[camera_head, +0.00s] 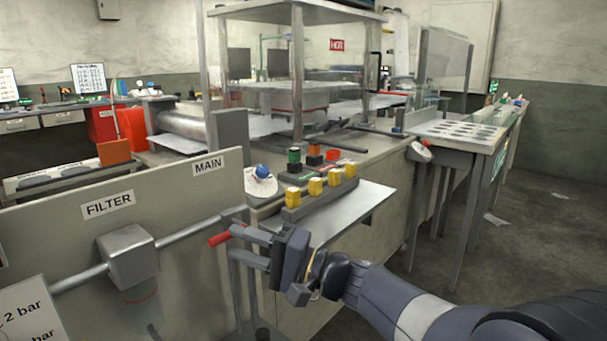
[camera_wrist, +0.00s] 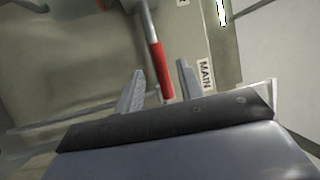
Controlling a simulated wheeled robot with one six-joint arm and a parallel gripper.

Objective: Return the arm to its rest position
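My gripper (camera_head: 238,242) is open in the middle of the head view, at the MAIN end of the grey panel (camera_head: 190,195). Its two fingers point left toward a red lever handle (camera_head: 219,239). In the wrist view the open fingers (camera_wrist: 160,78) stand on either side of the red handle (camera_wrist: 158,70), with a visible gap on both sides. The handle's grey stem runs up out of that view. My arm reaches in from the lower right of the head view. Whether the handle lies at the fingers' depth is hard to tell.
A grey pipe with a FILTER box (camera_head: 128,257) runs along the panel. Just beyond my gripper is a bench ledge (camera_head: 345,212) with several yellow blocks (camera_head: 315,187). A table with round recesses (camera_head: 458,131) stands at right. The floor (camera_head: 540,215) at right is mostly clear.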

